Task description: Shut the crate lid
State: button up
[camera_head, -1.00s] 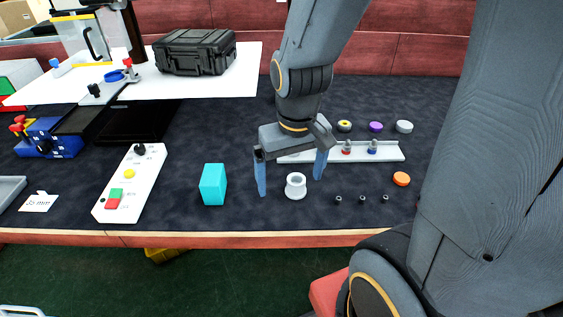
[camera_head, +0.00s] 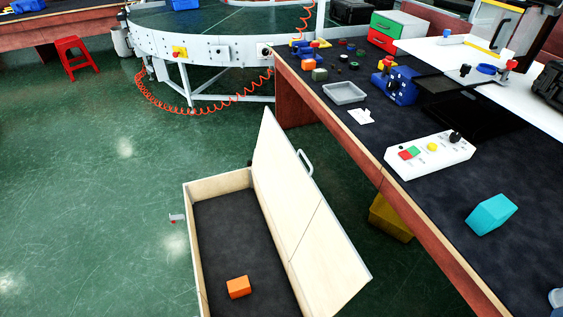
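A wooden crate (camera_head: 222,183) with a dark lining stands on the green floor, left of the workbench. Its pale wooden lid (camera_head: 305,225) is open, tilted up along the crate's right side, with a grey handle (camera_head: 305,162) on its outer face. An orange block (camera_head: 238,287) lies inside the crate. A small metal latch piece (camera_head: 177,217) sticks out on the crate's left side. The near end of the crate is cut off by the picture's bottom edge. My gripper is not clearly in view; only a small pale piece shows at the lower right edge.
The workbench (camera_head: 440,235) runs along the right, holding a white button box (camera_head: 430,154), a cyan block (camera_head: 491,214) and a grey tray (camera_head: 344,93). A yellow bin (camera_head: 390,217) sits under it. The curved conveyor (camera_head: 200,45) stands behind. The floor left of the crate is clear.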

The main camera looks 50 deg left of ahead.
aim_at(330, 271)
jog(key=k, duration=0.7)
jog(key=z, duration=1)
jog(key=i, duration=0.9)
jog(key=u, duration=3.05)
jog(key=i, duration=0.5)
